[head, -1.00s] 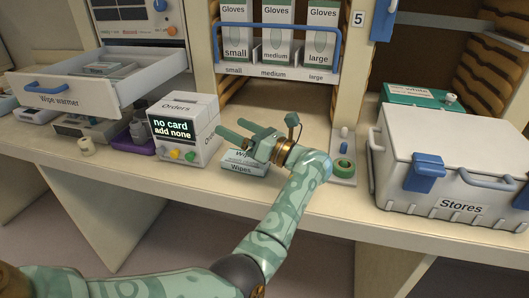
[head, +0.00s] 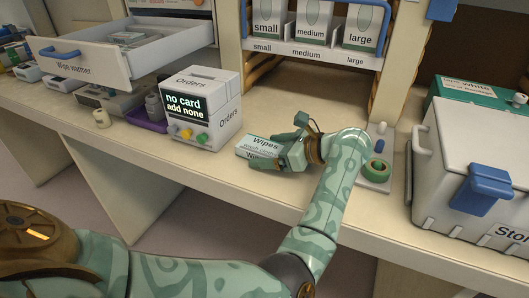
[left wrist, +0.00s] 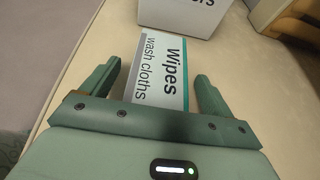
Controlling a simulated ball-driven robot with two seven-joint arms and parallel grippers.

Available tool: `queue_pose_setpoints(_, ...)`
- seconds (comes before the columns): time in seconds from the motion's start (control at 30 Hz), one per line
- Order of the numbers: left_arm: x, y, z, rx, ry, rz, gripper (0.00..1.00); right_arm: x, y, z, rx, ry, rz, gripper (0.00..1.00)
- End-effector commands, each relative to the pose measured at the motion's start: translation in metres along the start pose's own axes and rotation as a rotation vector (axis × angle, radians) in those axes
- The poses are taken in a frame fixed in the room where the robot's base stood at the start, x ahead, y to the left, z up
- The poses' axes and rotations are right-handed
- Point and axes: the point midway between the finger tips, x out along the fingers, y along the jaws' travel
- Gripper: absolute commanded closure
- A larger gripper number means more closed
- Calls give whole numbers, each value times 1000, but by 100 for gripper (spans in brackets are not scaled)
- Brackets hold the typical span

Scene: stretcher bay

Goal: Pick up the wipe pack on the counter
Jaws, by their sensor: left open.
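The wipe pack (head: 250,147) is a small white and teal box marked "Wipes" that lies on the counter (head: 300,100). My left gripper (head: 272,149) is at the pack's right end, low over the counter, with its fingers open. In the left wrist view the pack (left wrist: 163,68) lies between the two open fingers of the left gripper (left wrist: 158,82), with a gap on each side. Its label reads "Wipes wash cloths". My right gripper is not in view.
The white Orders box (head: 205,105) stands just left of the pack. A green tape roll (head: 376,169) sits on a small stand to the right, close to my left arm. The Stores bin (head: 450,170) is farther right. The wipe warmer drawer (head: 80,65) hangs open at left.

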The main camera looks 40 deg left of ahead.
Motion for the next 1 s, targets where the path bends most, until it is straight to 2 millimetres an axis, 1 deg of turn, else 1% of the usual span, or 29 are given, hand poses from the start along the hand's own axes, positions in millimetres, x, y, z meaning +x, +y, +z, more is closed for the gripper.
queue_pose_setpoints(0.1,0,0,1,0,0,0,13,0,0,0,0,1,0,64)
queue_pose_setpoints(0.17,0,0,1,0,0,0,29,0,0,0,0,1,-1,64)
queue_pose_setpoints(0.2,-1,0,1,0,0,0,41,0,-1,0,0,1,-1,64)
queue_pose_setpoints(0.27,-1,0,1,0,0,0,57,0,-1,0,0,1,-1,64)
queue_pose_setpoints(0.3,-1,0,1,0,0,0,63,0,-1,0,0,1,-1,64)
queue_pose_setpoints(0.53,-1,0,1,0,-1,0,63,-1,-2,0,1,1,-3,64)
queue_pose_setpoints(0.63,-4,0,8,-3,0,-1,63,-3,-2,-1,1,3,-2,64)
queue_pose_setpoints(0.73,-11,0,26,-6,0,-3,63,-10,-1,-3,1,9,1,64)
queue_pose_setpoints(0.9,-27,0,63,-8,1,-3,63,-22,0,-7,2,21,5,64)
queue_pose_setpoints(1.0,-33,0,80,-5,-1,-2,63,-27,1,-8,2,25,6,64)
